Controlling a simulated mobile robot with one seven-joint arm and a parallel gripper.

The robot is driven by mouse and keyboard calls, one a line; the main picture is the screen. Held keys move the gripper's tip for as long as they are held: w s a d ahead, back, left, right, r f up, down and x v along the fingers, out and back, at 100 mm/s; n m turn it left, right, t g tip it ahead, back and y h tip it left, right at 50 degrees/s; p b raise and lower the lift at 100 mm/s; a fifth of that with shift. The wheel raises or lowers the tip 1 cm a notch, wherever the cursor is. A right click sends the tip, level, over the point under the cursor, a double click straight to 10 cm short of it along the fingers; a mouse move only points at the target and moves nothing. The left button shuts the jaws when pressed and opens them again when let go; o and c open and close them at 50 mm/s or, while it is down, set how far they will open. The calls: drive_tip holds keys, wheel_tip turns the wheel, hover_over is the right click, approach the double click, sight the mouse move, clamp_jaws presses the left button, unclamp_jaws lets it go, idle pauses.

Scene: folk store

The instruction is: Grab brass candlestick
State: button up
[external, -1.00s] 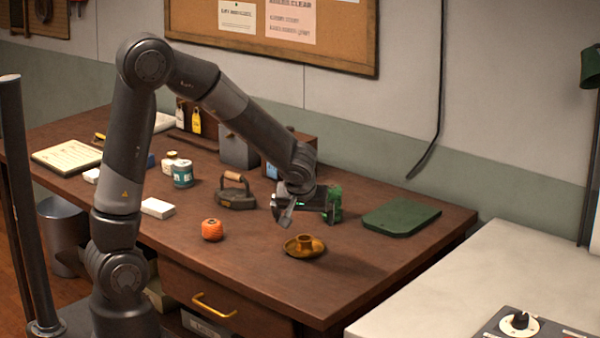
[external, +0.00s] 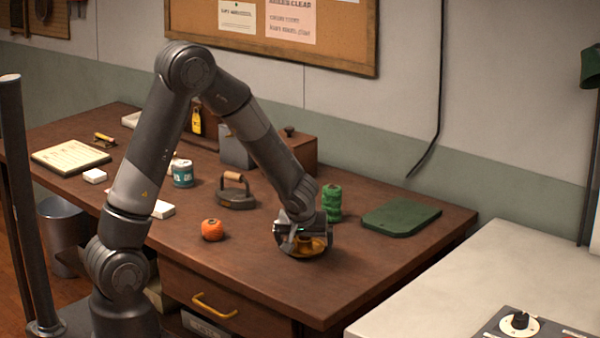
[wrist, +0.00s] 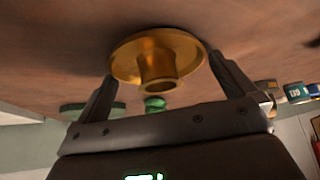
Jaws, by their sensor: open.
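The brass candlestick (external: 319,246) is a low, round, dish-like holder with a short socket in its middle. It stands on the brown wooden desk near the front edge. My gripper (external: 303,247) is down at the candlestick and partly covers it in the external view. In the wrist view the candlestick (wrist: 157,62) lies between the two spread fingers of my gripper (wrist: 163,82), its socket facing the camera. The fingers are open, one on each side of the dish. I cannot tell whether either finger touches the rim.
An orange twine ball (external: 212,230) lies to the left, with an old flat iron (external: 236,194) behind it. A green spool (external: 332,203) stands just behind my gripper. A green flat pad (external: 402,216) lies to the right. The desk's front right is clear.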

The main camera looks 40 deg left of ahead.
drive_tip(key=shift+c, duration=0.4)
drive_tip(key=c, duration=0.9)
